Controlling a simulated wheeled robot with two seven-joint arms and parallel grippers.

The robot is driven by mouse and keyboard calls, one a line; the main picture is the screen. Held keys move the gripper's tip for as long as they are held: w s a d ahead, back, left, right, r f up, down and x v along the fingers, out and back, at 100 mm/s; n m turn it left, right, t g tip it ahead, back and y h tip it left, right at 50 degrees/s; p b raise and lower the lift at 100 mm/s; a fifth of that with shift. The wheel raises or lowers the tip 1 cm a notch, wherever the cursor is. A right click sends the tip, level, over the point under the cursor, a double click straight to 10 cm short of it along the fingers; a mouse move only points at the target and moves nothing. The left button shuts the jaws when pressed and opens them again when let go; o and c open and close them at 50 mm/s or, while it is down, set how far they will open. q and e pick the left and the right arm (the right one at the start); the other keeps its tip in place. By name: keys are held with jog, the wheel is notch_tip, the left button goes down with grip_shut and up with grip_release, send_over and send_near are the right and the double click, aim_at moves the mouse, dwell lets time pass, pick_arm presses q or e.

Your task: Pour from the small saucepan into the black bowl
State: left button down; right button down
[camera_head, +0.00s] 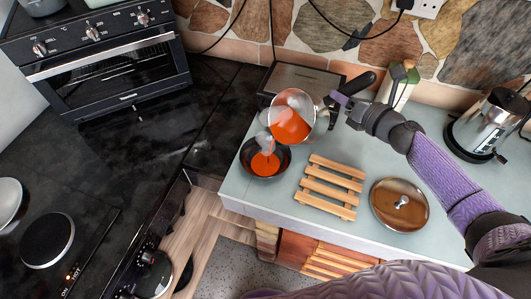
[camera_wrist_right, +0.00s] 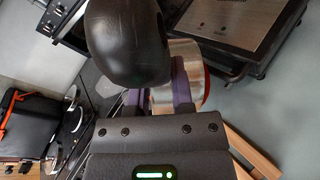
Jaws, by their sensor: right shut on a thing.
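The small saucepan (camera_head: 280,98) is tilted above the counter, with orange-red liquid (camera_head: 290,127) inside near its lower rim. My right gripper (camera_head: 340,99) is shut on its black handle (camera_head: 359,83). The handle looms large in the right wrist view (camera_wrist_right: 125,42), with the metal pan side (camera_wrist_right: 185,60) behind the purple fingers (camera_wrist_right: 166,92). A pale glossy stream (camera_head: 266,141) hangs between the pan's lip and the black bowl (camera_head: 283,168). The bowl sits upright on the counter with orange-red liquid inside. My left gripper is out of view.
A slatted wooden trivet (camera_head: 330,187) lies right of the bowl, with a round lid (camera_head: 400,204) beside it. A metal-topped appliance (camera_head: 300,80) stands behind the pan. A kettle (camera_head: 487,125) stands far right. The dark stove top (camera_head: 80,170) is at left.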

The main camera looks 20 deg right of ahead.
jog(key=shift+s+a+r+n, duration=0.1)
jog(key=shift+s+a+n, duration=0.1)
jog(key=shift+a+n, duration=0.35)
jog(key=shift+s+a+r+n, duration=0.1)
jog(key=shift+s+a+n, duration=0.15)
jog(key=shift+a, duration=0.45)
dwell(0.8)
jog(key=shift+s+a+r+n+h+p, duration=0.2)
jog(key=shift+a+r+n+p, duration=0.15)
jog(key=shift+a+p, duration=0.25)
jog(key=shift+s+a+r+n+h+p, duration=0.1)
jog(key=shift+s+a+r+n+p, duration=0.2)
jog(key=shift+a, duration=0.4)
dwell(0.4)
jog(key=shift+a+f, duration=0.1)
jog(key=shift+a, duration=0.1)
jog(key=shift+n+t+h, duration=0.3)
jog(key=shift+n+t, duration=0.1)
jog(key=shift+n, duration=0.45)
jog(key=a, duration=0.2)
jog(key=s+a, duration=0.1)
jog(key=shift+s+a+f+p, duration=0.1)
jog(key=shift+a+f+p, duration=0.15)
jog(key=shift+a+p, duration=0.15)
